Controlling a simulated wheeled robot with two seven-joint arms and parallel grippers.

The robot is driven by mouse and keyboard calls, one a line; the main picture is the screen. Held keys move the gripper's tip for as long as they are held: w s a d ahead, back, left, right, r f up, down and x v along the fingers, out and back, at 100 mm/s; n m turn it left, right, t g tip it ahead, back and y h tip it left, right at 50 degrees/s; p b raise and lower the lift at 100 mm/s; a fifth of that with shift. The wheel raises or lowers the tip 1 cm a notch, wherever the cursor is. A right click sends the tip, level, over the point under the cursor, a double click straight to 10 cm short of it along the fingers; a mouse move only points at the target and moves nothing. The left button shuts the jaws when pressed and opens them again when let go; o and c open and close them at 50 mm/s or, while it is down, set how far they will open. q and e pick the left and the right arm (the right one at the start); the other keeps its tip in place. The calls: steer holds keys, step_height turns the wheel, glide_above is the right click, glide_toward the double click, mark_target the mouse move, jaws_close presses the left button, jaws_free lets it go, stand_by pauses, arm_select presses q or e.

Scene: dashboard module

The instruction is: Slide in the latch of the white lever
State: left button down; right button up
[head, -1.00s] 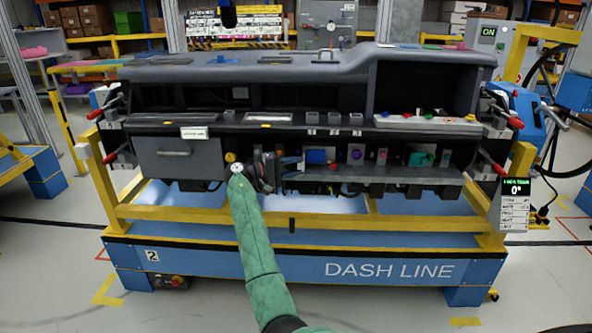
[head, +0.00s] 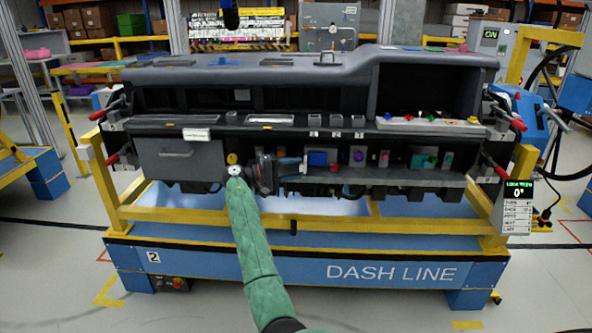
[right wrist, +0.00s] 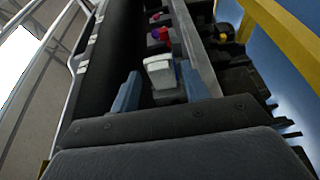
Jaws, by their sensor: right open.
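My right gripper (head: 294,166) reaches the lower shelf of the dashboard module from the front, left of the middle. Its jaws point to the right in the head view. In the right wrist view its two blue fingers (right wrist: 160,86) are open, one on each side of the white lever (right wrist: 159,70). The lever is a small blocky white piece standing up from a light base; I cannot tell if either finger touches it. In the head view the gripper hides the lever. The latch cannot be made out. My left gripper is not in view.
A blue block (head: 317,158) and a red knob (head: 334,168) lie just right of the gripper. A yellow knob (head: 232,158) and a grey drawer (head: 180,163) are to its left. The upper ledge overhangs the shelf. A yellow frame rail (head: 330,226) runs below.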

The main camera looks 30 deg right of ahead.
steer(key=w+a, duration=0.1)
steer(key=a, duration=0.5)
steer(key=shift+a+b, duration=0.25)
steer(key=shift+b, duration=0.05)
